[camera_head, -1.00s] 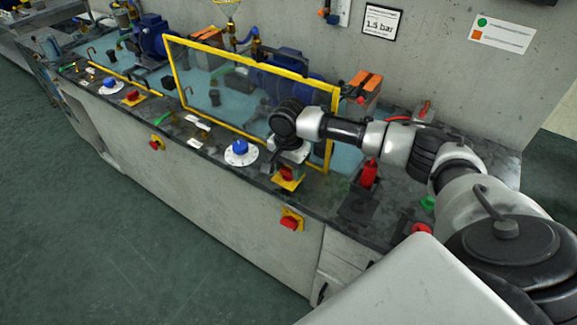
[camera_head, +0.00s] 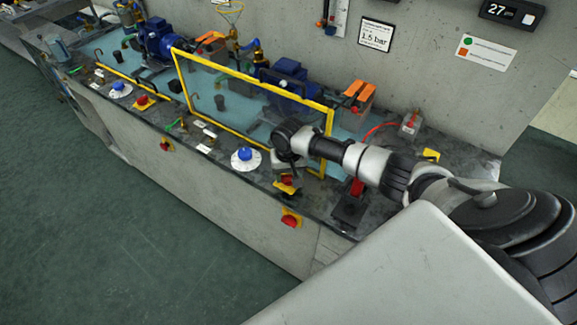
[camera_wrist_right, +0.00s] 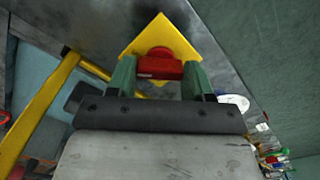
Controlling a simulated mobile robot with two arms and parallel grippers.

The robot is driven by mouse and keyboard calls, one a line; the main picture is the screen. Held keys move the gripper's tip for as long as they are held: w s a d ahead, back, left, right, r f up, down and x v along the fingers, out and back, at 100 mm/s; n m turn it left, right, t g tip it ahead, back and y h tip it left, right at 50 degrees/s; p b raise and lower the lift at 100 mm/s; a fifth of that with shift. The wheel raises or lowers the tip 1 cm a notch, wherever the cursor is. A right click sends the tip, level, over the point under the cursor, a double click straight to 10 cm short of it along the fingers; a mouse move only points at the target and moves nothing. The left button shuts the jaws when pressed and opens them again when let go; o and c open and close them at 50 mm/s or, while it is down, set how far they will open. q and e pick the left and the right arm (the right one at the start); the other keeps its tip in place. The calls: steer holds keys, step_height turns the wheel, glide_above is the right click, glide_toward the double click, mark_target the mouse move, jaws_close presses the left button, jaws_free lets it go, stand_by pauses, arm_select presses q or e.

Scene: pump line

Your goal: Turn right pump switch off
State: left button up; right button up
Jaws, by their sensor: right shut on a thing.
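The right pump switch, a red knob (camera_wrist_right: 157,66) on a yellow diamond plate (camera_wrist_right: 160,35), sits on the counter top. In the head view, the knob (camera_head: 287,180) is partly hidden by my right gripper (camera_head: 286,174). In the right wrist view, the green fingers of my right gripper (camera_wrist_right: 158,72) stand on both sides of the knob and are shut on it. The knob's handle lies crosswise between the fingers. My left gripper is in neither view.
A blue dial (camera_head: 244,154) on a white disc is just left of the switch. A yellow-framed clear guard (camera_head: 250,80) stands behind. Another red switch (camera_head: 291,218) is on the counter front. A red object (camera_head: 357,187) stands to the right under my arm.

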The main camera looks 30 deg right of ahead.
mark_target(288, 176)
steer(key=n+p, duration=0.1)
steer(key=n, duration=0.3)
steer(key=shift+n, duration=0.3)
steer(key=n+p, duration=0.1)
steer(key=n, duration=0.4)
steer(key=shift+n, duration=0.3)
steer(key=o, duration=0.9)
steer(key=shift+o, duration=0.2)
steer(key=shift+r, duration=0.1)
step_height(288, 176, up, 11)
steer(key=shift+f, duration=0.2)
